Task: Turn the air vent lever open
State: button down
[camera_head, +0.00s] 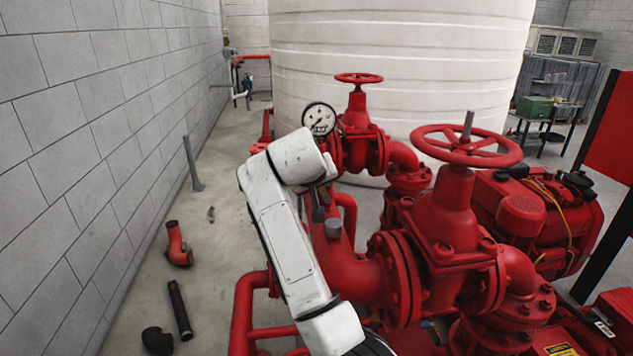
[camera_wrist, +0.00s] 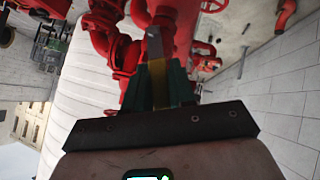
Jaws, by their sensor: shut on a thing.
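In the wrist view, the two green fingers of my gripper (camera_wrist: 157,82) are closed on a narrow flat bar, which I take to be the air vent lever (camera_wrist: 155,44). The bar is grey at its far end and yellowish between the fingers, and it points away from the palm towards the red pipework. In the head view, my white arm (camera_head: 285,230) reaches over the red pump pipes. My gripper is mostly hidden there, and I cannot make out the lever. How far the lever is turned cannot be told.
A red valve with a handwheel (camera_head: 466,146) stands right of my arm, with a smaller handwheel (camera_head: 358,78) and pressure gauge (camera_head: 319,119) behind. A white tank (camera_head: 400,50) fills the back. Loose pipe pieces (camera_head: 180,310) lie on the floor at left, beside the block wall (camera_head: 80,150).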

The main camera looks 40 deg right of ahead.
jog(key=shift+d, duration=0.1)
dwell(0.3)
jog(key=c, duration=1)
grip_release()
jog(key=b+v, duration=0.2)
jog(key=v, duration=0.8)
jog(key=shift+s+a+r, duration=0.2)
jog(key=shift+s+r, duration=0.05)
